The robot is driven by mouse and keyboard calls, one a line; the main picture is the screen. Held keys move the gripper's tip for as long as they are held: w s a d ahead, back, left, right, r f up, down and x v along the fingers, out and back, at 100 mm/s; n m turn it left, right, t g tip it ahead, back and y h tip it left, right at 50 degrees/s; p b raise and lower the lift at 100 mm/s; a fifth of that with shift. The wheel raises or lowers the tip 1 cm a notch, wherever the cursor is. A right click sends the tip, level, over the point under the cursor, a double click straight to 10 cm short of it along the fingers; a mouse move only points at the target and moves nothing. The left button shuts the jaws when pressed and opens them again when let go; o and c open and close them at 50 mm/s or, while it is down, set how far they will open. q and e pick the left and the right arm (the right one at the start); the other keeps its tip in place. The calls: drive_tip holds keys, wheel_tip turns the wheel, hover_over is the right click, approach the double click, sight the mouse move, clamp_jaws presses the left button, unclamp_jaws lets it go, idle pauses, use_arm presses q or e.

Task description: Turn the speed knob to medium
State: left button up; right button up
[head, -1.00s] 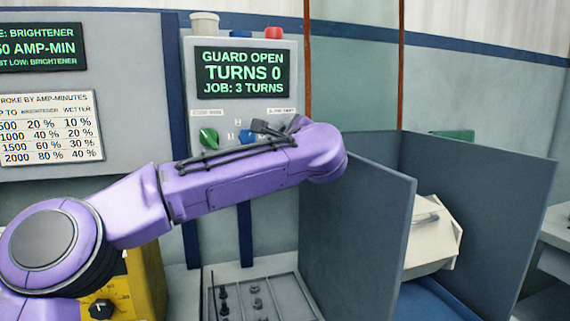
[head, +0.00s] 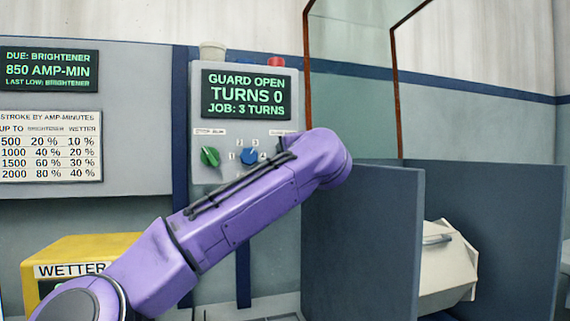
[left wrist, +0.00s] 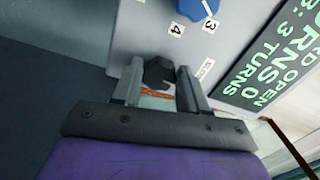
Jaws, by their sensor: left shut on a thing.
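The grey control panel (head: 238,132) carries a green knob (head: 209,156) and a blue knob (head: 249,156) with numbers around it. The blue knob also shows at the top of the left wrist view (left wrist: 197,7). In the left wrist view a black knob (left wrist: 158,73) sits between the two fingers of my left gripper (left wrist: 160,84), which is shut on it. A small white label beside it is too blurred to read. In the head view my purple left arm hides this knob and the gripper. My right gripper is not in view.
The panel's screen (head: 246,94) reads guard open, turns 0, job 3 turns. Grey upright walls (head: 362,240) stand right of the panel, with a cream container (head: 448,268) between them. A yellow box (head: 85,250) marked WETTER is at lower left.

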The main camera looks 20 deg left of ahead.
use_arm(q)
drive_tip(key=shift+r+n, duration=0.2)
drive_tip(key=shift+n, duration=0.2)
drive_tip(key=o, duration=0.9)
drive_tip(key=shift+o, duration=0.8)
drive_tip(key=shift+w+f, duration=0.15)
drive_tip(key=b+v, duration=0.3)
drive_tip(key=v, duration=0.7)
drive_tip(key=shift+s+d, duration=0.25)
